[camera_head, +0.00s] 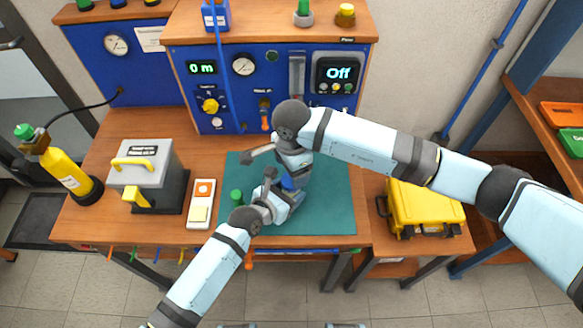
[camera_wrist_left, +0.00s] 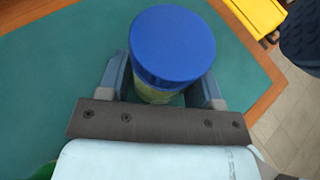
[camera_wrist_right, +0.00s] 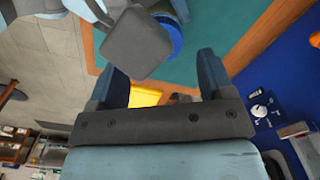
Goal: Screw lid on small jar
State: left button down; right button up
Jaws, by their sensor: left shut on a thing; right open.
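The small jar (camera_wrist_left: 155,96) stands between the fingers of my left gripper (camera_wrist_left: 165,90), which is shut on its body. The blue lid (camera_wrist_left: 173,45) sits on top of the jar; I cannot tell how tight it is. In the head view, a bit of blue (camera_head: 288,183) shows beside my left gripper, over the teal mat (camera_head: 325,205), mostly hidden by my arms. My right gripper (camera_wrist_right: 160,78) is open and empty. In the right wrist view, part of the blue lid (camera_wrist_right: 173,38) shows beyond its fingers, partly covered by a grey part of my left arm.
A green-topped object (camera_head: 237,196) stands on the mat left of my left gripper. A grey box with yellow handles (camera_head: 146,165) and a white switch panel (camera_head: 201,203) stand further left. The blue test panel (camera_head: 270,90) rises behind. A yellow case (camera_head: 425,207) sits at the right.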

aim_at(291, 190)
notch_tip(291, 190, up, 4)
jog(key=n, duration=0.3)
jog(key=shift+f, duration=0.25)
jog(key=shift+f, duration=4.05)
jog(key=c, duration=0.9)
pick_arm(q)
jog(key=shift+f, duration=0.1)
pick_arm(e)
jog(key=m, duration=0.6)
